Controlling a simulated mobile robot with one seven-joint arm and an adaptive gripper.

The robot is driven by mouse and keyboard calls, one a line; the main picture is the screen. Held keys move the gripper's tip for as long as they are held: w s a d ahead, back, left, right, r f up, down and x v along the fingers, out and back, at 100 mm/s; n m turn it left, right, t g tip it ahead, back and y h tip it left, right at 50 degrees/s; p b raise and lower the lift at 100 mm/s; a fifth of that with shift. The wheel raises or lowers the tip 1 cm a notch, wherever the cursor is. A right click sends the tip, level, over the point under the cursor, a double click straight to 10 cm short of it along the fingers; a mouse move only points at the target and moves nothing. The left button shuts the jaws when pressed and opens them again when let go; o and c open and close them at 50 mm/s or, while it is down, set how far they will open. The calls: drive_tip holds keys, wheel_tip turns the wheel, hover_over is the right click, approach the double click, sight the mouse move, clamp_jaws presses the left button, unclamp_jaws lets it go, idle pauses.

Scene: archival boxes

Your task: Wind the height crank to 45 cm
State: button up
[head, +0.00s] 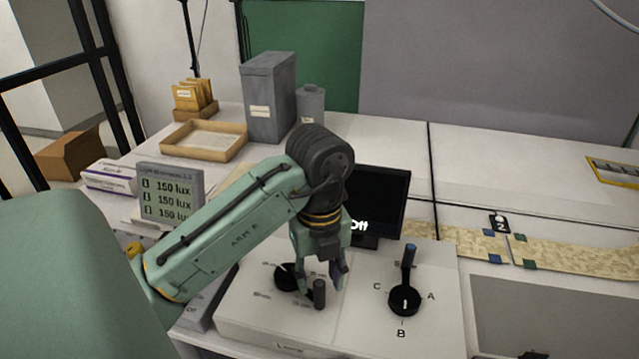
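The height crank is a black disc (287,277) on a pale control box, with an upright dark handle (319,294) at its right side. Small markings surround the disc, too small to read. My gripper (321,286) points down over the crank. Its two fingers are apart, with the handle showing between or just in front of them. I see no clear contact between fingers and handle. My wrist partly covers a dark screen (382,200) that shows "Off". No height reading is visible.
A black selector (404,301) with a lever and letters A, B, C stands right of the crank. A light meter box (171,193) reads 150 lux on several lines. Behind are a wooden tray (204,153), a grey archival box (268,98) and a grey canister (310,104).

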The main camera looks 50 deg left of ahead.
wheel_tip(320, 180, up, 9)
drive_tip(key=shift+f, duration=0.15)
idle(1.0)
